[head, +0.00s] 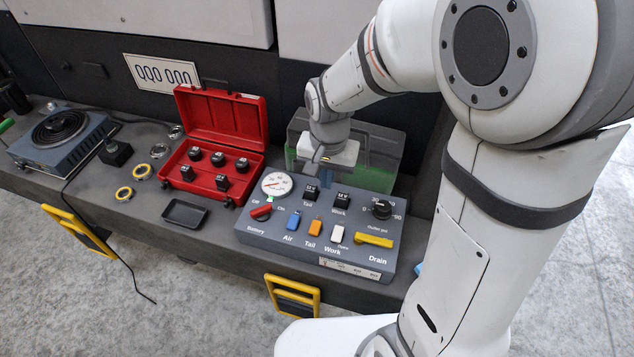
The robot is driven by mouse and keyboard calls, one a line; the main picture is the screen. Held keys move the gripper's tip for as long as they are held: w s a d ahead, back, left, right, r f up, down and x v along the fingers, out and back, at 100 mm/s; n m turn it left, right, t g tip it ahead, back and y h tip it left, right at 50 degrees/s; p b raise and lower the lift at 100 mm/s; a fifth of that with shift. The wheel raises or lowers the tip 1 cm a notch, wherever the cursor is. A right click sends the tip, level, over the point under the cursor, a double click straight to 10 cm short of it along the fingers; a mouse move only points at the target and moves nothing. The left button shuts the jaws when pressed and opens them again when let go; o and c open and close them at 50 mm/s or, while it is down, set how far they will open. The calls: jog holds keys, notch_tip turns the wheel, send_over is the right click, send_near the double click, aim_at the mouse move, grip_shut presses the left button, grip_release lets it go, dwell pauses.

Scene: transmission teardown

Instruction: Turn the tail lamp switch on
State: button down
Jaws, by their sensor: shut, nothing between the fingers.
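The grey control panel (262,235) stands on the bench. Its tail lamp switch is the orange rocker (315,227) above the label "Tail", between the blue Air rocker (294,220) and the white Work rocker (337,233). I cannot tell which way the orange rocker is set. My gripper (319,156) is behind the panel's back edge in the picture, apart from the orange rocker. It is small in view, shut and empty.
The panel also bears a red battery switch (261,211), a round gauge (276,184), a black knob (381,209) and a yellow drain lever (374,241). An open red case (233,126) stands to the left. A translucent green-bottomed tank (372,178) stands behind the panel.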

aim_at(318, 224)
jog(key=shift+w+a+f+m, duration=0.15)
jog(key=shift+w+a+f, duration=0.05)
jog(key=shift+a+f, duration=0.35)
jog(key=shift+w+a+f+m, duration=0.2)
jog(key=shift+a+f, duration=0.2)
jog(key=shift+f, duration=0.2)
notch_tip(318, 224, down, 14)
jog(key=shift+r, duration=0.1)
jog(key=shift+f, duration=0.2)
